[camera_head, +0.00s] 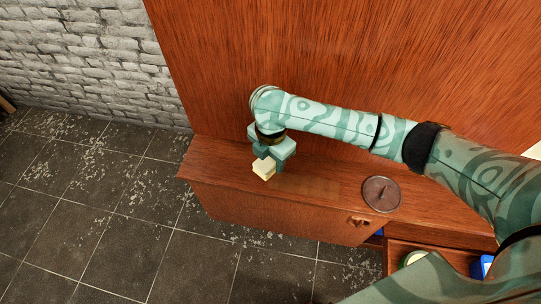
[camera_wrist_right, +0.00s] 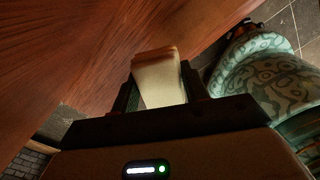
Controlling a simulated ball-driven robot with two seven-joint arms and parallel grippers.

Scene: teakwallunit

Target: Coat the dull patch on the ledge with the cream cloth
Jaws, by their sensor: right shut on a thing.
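The cream cloth (camera_head: 264,170) is a small pale block-like pad under my right gripper (camera_head: 270,158), near the left end of the wooden ledge (camera_head: 225,165). In the right wrist view the cream cloth (camera_wrist_right: 160,82) sits between the two fingers of my right gripper (camera_wrist_right: 162,92), which is shut on it. I cannot tell whether the cloth touches the ledge. A faint, slightly paler dull patch (camera_head: 318,187) shows on the ledge to the right of the cloth. My left gripper is not in view.
A dark round lid-like disc (camera_head: 381,194) with a small knob lies on the ledge at right. An open lower compartment (camera_head: 440,256) holds a round green-rimmed item (camera_head: 413,258) and a blue item (camera_head: 481,266). A wooden panel (camera_head: 330,60) rises behind the ledge.

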